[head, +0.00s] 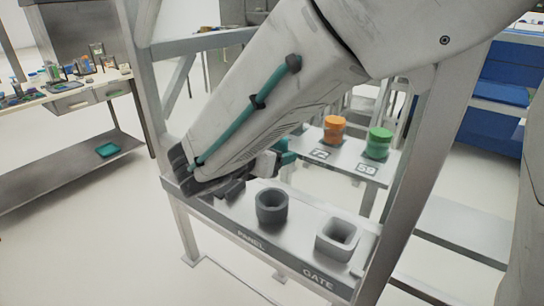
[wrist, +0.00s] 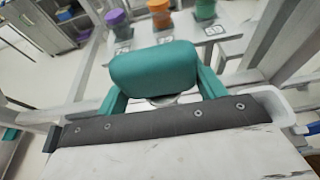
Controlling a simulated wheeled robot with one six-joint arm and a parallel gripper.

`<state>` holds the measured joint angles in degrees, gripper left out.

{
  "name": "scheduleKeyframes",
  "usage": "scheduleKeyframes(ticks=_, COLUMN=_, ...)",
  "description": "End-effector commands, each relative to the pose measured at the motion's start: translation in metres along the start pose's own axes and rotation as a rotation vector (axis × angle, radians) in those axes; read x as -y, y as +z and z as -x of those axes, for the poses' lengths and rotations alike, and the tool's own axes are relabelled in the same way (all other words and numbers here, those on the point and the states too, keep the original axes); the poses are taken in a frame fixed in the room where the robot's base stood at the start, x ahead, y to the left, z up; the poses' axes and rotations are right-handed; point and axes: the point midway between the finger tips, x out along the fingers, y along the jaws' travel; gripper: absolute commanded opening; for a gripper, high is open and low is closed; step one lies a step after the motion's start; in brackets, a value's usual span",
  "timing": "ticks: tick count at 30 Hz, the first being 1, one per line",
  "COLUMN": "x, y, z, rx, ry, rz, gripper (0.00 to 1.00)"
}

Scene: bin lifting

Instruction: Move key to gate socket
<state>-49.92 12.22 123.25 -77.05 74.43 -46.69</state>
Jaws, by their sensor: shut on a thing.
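My gripper (head: 283,152) shows only in part in the head view, behind my arm, as a teal piece above the back of the panel ledge. In the wrist view its teal finger (wrist: 155,68) fills the middle. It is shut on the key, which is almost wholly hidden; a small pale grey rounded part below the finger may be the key. The gate socket (head: 325,249) is a light grey square cup on the ledge, above the GATE label. It stands to the right of and nearer than my gripper, apart from it. A pale rim at the wrist view's right may be this socket.
A dark grey round socket (head: 271,219) stands on the ledge (head: 301,216) by the PANEL label, left of the gate socket. Orange (head: 334,130) and green (head: 379,144) jars stand on a numbered shelf behind. Metal posts frame the ledge at both ends.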

Motion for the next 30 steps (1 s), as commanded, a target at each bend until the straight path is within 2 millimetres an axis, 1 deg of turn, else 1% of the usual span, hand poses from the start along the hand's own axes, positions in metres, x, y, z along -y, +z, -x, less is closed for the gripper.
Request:
scheduleKeyframes(ticks=3, x=0.000, y=0.008, z=0.003, rx=0.000, ry=0.001, rz=-0.003, gripper=0.40)
scheduleKeyframes(ticks=19, x=0.000, y=0.037, z=0.013, rx=0.001, ry=0.001, rz=-0.002, gripper=0.40)
scheduleKeyframes(ticks=24, x=0.000, y=0.041, z=0.015, rx=0.001, ry=0.001, rz=-0.001, gripper=0.40)
scheduleKeyframes(ticks=30, x=0.000, y=0.041, z=0.015, rx=0.000, ry=0.001, rz=0.000, gripper=0.40)
